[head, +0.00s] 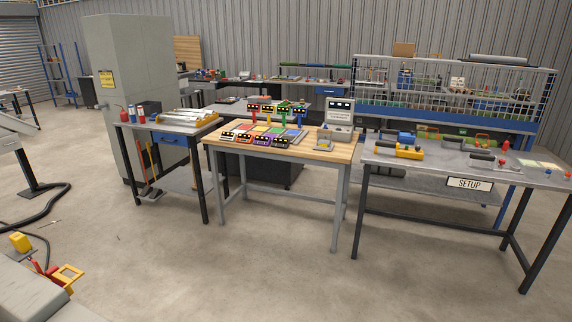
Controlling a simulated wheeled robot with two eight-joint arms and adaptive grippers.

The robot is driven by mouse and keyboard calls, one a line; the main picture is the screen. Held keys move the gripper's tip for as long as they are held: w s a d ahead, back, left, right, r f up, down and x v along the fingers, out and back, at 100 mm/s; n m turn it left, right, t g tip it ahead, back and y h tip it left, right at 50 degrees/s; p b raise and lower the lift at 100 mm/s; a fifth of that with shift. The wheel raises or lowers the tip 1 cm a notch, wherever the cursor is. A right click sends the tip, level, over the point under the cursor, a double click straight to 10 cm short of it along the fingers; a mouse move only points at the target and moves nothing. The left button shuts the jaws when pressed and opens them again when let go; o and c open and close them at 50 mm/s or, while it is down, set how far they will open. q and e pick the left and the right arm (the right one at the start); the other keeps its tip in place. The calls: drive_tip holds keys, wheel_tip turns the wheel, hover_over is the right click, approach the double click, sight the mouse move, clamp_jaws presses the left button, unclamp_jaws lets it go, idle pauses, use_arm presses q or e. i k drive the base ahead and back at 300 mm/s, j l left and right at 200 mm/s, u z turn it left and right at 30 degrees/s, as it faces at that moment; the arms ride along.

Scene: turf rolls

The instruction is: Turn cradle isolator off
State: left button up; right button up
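I cannot tell for sure which thing is the cradle isolator. The lower part of the machine is cut off by the picture edge. Neither of my grippers is in view.
A wooden-top table (330,152) with coloured devices stands in the middle. A black hose (45,205) lies on the floor. The front floor is clear.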

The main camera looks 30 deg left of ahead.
sight(48, 273)
drive_tip(key=i+l+u, duration=0.1)
drive_tip(key=i+u, duration=0.15)
drive_tip(key=i, duration=0.3)
drive_tip(key=i+l+u, duration=0.25)
drive_tip(key=i, duration=0.25)
drive_tip(key=i+l+u, duration=0.25)
drive_tip(key=i, duration=0.3)
drive_tip(key=u, duration=2.95)
drive_tip(key=i+l, duration=0.05)
